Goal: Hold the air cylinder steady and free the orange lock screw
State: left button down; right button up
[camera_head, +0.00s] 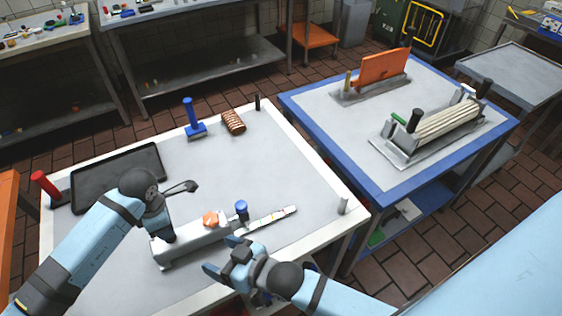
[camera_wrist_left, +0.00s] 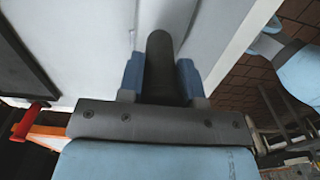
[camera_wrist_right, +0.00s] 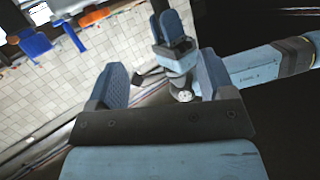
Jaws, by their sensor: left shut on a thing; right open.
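The air cylinder is a long silver body (camera_head: 192,246) lying near the front of the white-edged table. The orange lock screw (camera_head: 210,218) sits on its top, left of a blue knob (camera_head: 241,208) near its right end. A marked strip (camera_head: 272,218) extends to the right. My left gripper (camera_head: 165,228) is at the cylinder's left end, shut on a dark round post (camera_wrist_left: 160,60), seen between the blue fingers in the left wrist view. My right gripper (camera_head: 222,259) is open and empty, in front of the cylinder. The right wrist view does not clearly show the cylinder.
A black tray (camera_head: 117,180), red-handled tool (camera_head: 46,184), blue-handled stand (camera_head: 194,128) and brown ribbed piece (camera_head: 233,122) lie on the table. A blue-edged table (camera_head: 350,158) with an orange-plate fixture (camera_head: 384,68) and roller device (camera_head: 440,125) stands right. The table's centre is clear.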

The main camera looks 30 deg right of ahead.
jog(key=s+d+f+m+h, duration=0.1)
jog(key=s+d+f+h, duration=0.1)
jog(key=s+d+f, duration=0.2)
jog(key=s+d+f+m+g+h, duration=0.1)
jog(key=s+d+f+h, duration=0.2)
jog(key=d+f, duration=0.3)
jog(key=s+d, duration=0.1)
jog(key=d, duration=0.3)
jog(key=shift+s+d, duration=0.3)
jog(key=shift+d, duration=0.1)
jog(key=n+g+h, duration=0.1)
jog(key=n+g, duration=0.2)
jog(key=g, duration=0.4)
send_near(209, 218)
jog(key=x, duration=0.8)
jog(key=shift+w+f, duration=0.1)
jog(key=shift+f, duration=0.05)
